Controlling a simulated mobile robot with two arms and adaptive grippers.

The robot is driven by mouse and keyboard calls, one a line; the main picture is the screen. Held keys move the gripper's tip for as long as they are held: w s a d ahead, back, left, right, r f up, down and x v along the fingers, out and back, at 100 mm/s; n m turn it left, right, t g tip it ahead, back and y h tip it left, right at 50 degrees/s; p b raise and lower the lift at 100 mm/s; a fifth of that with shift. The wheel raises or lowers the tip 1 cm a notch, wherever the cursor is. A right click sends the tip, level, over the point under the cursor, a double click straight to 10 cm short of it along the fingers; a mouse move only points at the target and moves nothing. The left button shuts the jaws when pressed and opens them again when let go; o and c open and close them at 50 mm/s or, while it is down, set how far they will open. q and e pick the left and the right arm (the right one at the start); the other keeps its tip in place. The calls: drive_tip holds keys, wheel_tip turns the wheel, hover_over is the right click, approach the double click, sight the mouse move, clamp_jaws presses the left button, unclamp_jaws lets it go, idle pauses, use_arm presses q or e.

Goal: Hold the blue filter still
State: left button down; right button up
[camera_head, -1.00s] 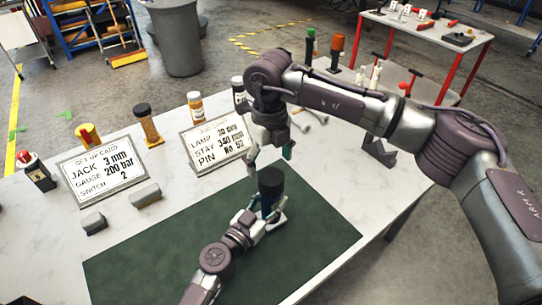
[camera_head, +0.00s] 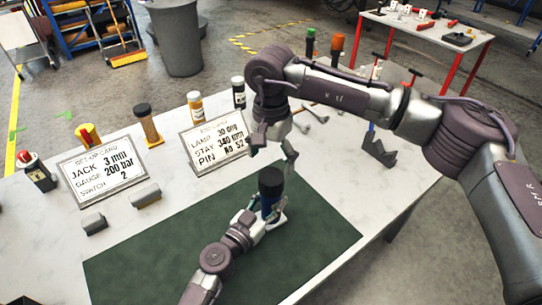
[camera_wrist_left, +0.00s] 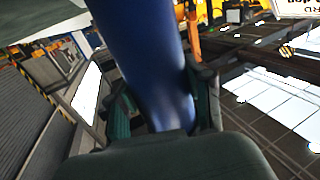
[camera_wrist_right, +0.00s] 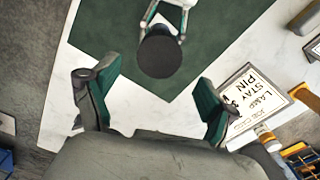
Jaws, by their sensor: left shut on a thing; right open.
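The blue filter (camera_head: 270,193) stands upright near the back edge of the green mat (camera_head: 190,265), its dark cap on top. My left gripper (camera_head: 268,212) is shut on the filter from the front. In the left wrist view the blue body (camera_wrist_left: 150,60) fills the space between the fingers. My right gripper (camera_head: 272,150) is open and empty, above and behind the filter. In the right wrist view the filter's round dark cap (camera_wrist_right: 160,57) lies beyond the open fingers (camera_wrist_right: 155,105), apart from them.
Two sign cards, a left one (camera_head: 103,173) and a right one (camera_head: 216,143), stand behind the mat. Two grey blocks (camera_head: 145,195) lie left of it. Bottles (camera_head: 196,107) and a dark angled block (camera_head: 378,148) stand along the back. The mat's left part is clear.

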sight(271, 176)
drive_tip(key=shift+n, duration=0.3)
drive_tip(key=shift+f, duration=4.05)
